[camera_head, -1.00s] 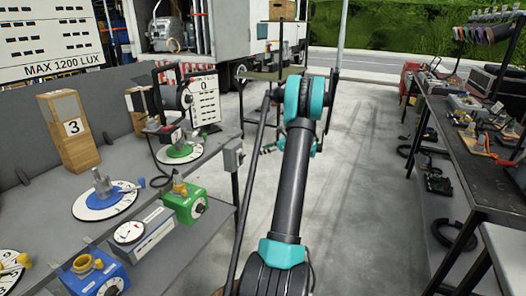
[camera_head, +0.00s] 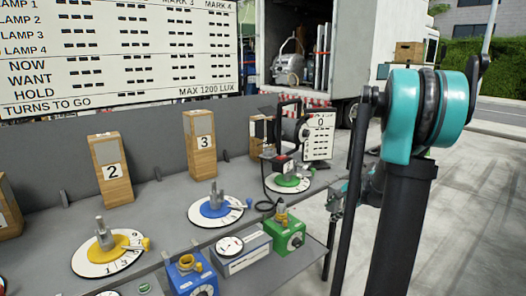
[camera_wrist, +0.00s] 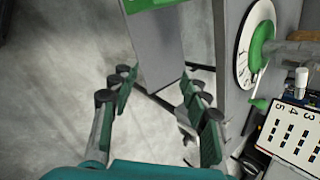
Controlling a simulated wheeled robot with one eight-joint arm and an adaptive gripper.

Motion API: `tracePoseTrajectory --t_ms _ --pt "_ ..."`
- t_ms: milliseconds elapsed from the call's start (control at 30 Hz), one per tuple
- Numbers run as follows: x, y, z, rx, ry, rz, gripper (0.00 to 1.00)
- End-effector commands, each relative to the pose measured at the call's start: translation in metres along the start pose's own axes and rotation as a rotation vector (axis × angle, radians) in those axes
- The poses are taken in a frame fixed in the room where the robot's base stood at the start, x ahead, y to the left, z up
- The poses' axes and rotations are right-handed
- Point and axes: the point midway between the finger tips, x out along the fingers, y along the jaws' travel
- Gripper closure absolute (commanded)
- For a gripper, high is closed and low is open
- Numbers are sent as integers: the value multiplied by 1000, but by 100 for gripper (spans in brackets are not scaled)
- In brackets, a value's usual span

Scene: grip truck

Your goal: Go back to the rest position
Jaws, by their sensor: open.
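In the head view my dark arm with a teal joint stands at the right, beside the bench end. My gripper is mostly hidden there behind the arm.
The grey bench (camera_head: 160,213) carries a yellow dial (camera_head: 110,252), a blue dial (camera_head: 216,210), a green dial (camera_head: 288,183) and numbered wooden blocks (camera_head: 201,145). A lower shelf holds a green box (camera_head: 286,237). A white truck (camera_head: 365,45) stands behind. Concrete floor lies right.

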Motion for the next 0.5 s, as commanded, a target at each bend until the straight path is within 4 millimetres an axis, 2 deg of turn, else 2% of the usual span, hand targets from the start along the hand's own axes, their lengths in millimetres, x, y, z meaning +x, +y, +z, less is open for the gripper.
tracePoseTrajectory --t_ms 33,200,400,500 --pt "-3 16 22 -93 16 27 53" --pt "-12 70 72 -418 76 117 53" --pt "-25 142 114 -808 129 228 53" --pt "-31 179 127 -999 149 284 53"
